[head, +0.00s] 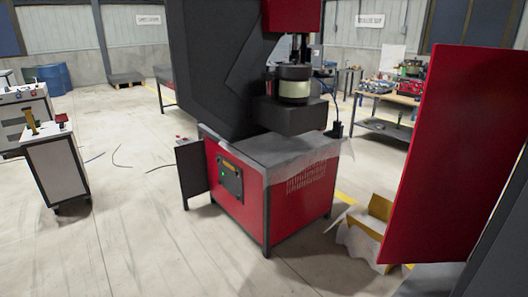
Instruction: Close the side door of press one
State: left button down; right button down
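A press (290,190) with a red base cabinet and a dark upper body stands in the middle of the head view. A small dark door (191,168) stands open at the left side of its base, swung outward from the cabinet. A large red panel (447,150) stands upright close to me on the right, beside a dark machine body (505,235). It looks like an open door, but its hinge is not clear. No label shows which machine is press one. Neither of my grippers is in view.
A white cart (57,165) stands at the left. A yellow box (378,213) with crumpled white sheeting lies on the floor between the press and red panel. A workbench (385,128) is behind. Thin cables lie left of the press. The floor in front is clear.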

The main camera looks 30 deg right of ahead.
aim_at(470, 132)
jog(key=i+z, duration=0.25)
jog(key=i, duration=0.35)
jog(key=i+j+z, duration=0.3)
jog(key=i, duration=0.3)
jog(key=i+l, duration=0.15)
jog(key=i, duration=0.4)
jog(key=i+l+z, duration=0.1)
jog(key=i, duration=0.45)
jog(key=i+l+u, duration=0.1)
jog(key=u, duration=0.55)
jog(key=l+u, duration=0.15)
jog(key=u, duration=0.55)
jog(key=i+l+u, duration=0.1)
jog(key=u, duration=0.55)
jog(key=l+u, duration=0.3)
jog(key=u, duration=0.35)
jog(key=k+l+u, duration=0.1)
jog(key=u, duration=0.6)
jog(key=l+u, duration=0.15)
jog(key=u, duration=0.5)
jog(key=k+u, duration=0.2)
jog(key=u, duration=0.45)
jog(key=k+l+u, duration=0.1)
jog(key=u, duration=0.6)
